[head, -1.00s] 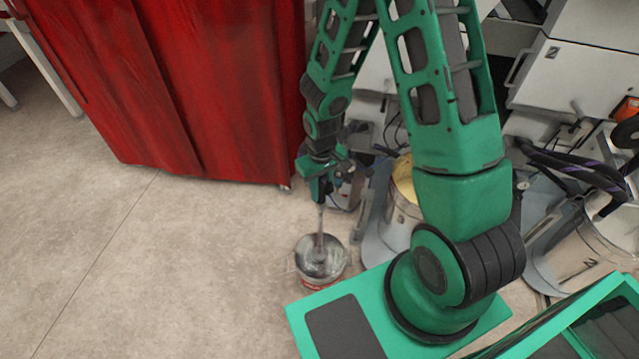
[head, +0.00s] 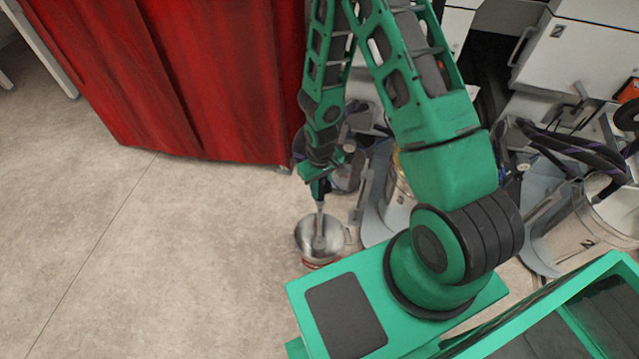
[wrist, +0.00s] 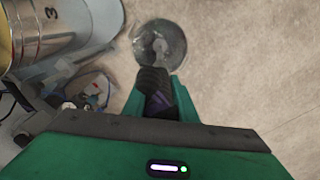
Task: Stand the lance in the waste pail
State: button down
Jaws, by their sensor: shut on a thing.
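The waste pail (head: 302,232) is a small shiny metal bucket with a red mark low on its side, standing on the floor. It also shows from above in the wrist view (wrist: 178,36). The lance (head: 320,222) is a thin grey rod with a thicker lower end. My gripper (head: 319,197) is shut on the lance's upper part and holds it roughly upright above the pail. The lance's lower end shows within the pail's opening. I cannot tell whether it touches the bottom. In the wrist view, my gripper (wrist: 163,92) points toward the pail, and the lance is mostly hidden.
A red curtain (head: 200,80) hangs behind and left of the pail. Larger metal buckets on grey stands (head: 590,225) are at right, with dark hoses (head: 570,158) above. A white cabinet (head: 575,60) stands at back right. The floor (head: 150,260) left of the pail is clear.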

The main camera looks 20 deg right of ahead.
aim_at(320, 210)
jog(key=shift+f, duration=6.55)
jog(key=c, duration=1.4)
grip_release()
jog(key=shift+o, duration=0.2)
jog(key=shift+f, duration=0.1)
notch_tip(320, 210, up, 11)
jog(key=shift+f, duration=0.1)
